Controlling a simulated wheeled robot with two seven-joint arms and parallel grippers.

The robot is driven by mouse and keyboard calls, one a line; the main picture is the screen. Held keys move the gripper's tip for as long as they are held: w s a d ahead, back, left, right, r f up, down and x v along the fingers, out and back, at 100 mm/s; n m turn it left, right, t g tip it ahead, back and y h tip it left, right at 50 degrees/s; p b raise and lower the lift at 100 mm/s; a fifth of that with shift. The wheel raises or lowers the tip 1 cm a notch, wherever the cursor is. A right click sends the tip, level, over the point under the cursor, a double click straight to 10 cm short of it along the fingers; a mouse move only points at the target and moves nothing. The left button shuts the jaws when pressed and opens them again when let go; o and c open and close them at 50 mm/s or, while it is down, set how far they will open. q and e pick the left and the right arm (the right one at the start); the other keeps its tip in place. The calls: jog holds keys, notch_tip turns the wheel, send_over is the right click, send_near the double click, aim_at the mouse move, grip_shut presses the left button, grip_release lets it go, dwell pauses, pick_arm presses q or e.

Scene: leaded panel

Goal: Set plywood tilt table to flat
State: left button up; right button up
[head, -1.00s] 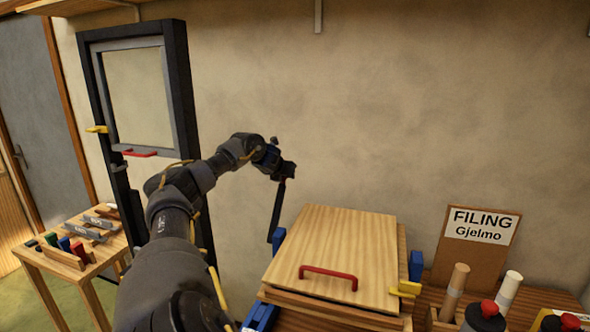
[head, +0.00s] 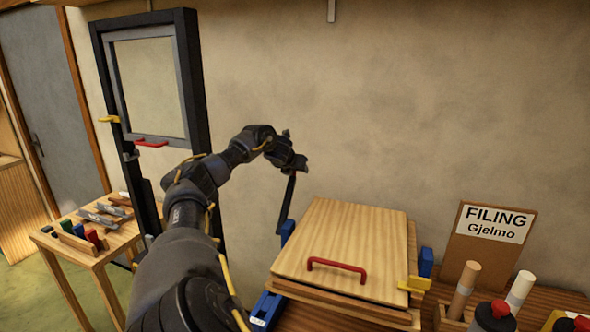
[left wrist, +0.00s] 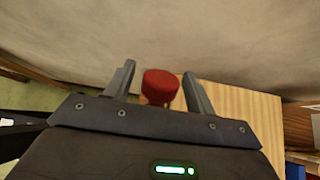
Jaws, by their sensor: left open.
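The plywood tilt table (head: 350,235) is a pale board with a red handle (head: 337,265) on its front. It lies over a lower wooden board on the bench; I cannot tell its exact tilt. A slim dark bar (head: 287,203) rises at its back left, up to my left gripper (head: 298,165). In the left wrist view the left gripper (left wrist: 158,82) is open, with a red knob (left wrist: 160,85) showing between its fingers. I cannot tell whether they touch it. Plywood (left wrist: 240,105) shows behind to the right. My right gripper is out of view.
A yellow catch (head: 414,285) is at the board's front right corner, with blue blocks (head: 426,262) around the table. Bottles and wooden cylinders (head: 466,280) stand right, before a FILING sign (head: 490,235). A framed panel (head: 148,85) and small tool table (head: 85,245) stand left.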

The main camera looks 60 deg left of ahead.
pick_arm(q)
jog(key=shift+s+d+r, duration=0.15)
jog(key=shift+d+r, duration=0.05)
jog(key=b+v, duration=0.5)
jog(key=v, duration=0.5)
jog(key=shift+s, duration=0.1)
